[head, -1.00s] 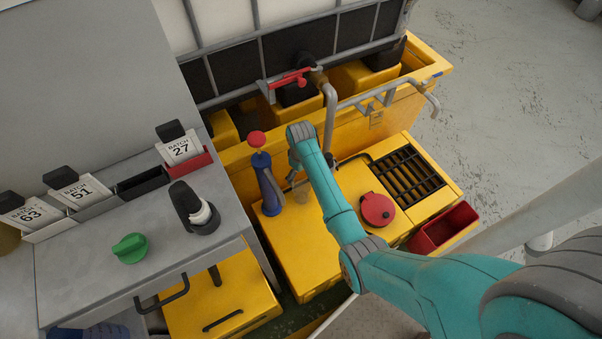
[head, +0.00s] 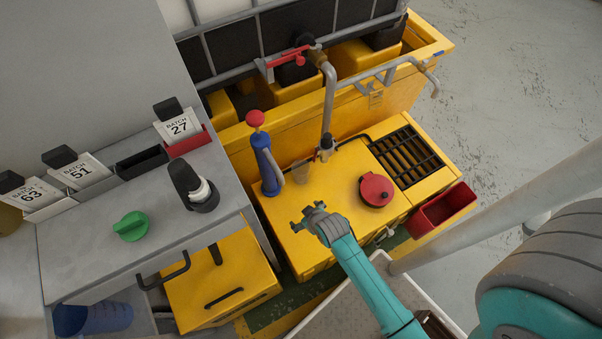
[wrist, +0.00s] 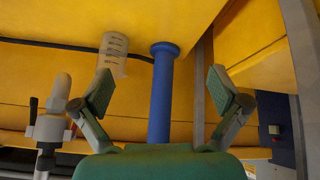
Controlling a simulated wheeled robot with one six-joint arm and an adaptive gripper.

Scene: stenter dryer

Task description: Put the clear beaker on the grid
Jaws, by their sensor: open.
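The clear beaker (head: 302,172) stands on the yellow cabinet top, between the blue bottle and the tap. It also shows in the wrist view (wrist: 114,54), left of centre, with faint graduation marks. The grid (head: 405,158) is a black barred grate set in the right part of the yellow top, with nothing on it. My gripper (head: 304,215) is open and empty over the front part of the yellow top, nearer the front than the beaker and apart from it. Both its fingers show spread in the wrist view (wrist: 160,92).
The blue bottle (head: 264,163) with a red knob stands left of the beaker. A grey tap (head: 325,147) under a pipe is to its right. A red round lid (head: 376,190) lies between my gripper and the grid. A red bin (head: 443,208) hangs at the right front.

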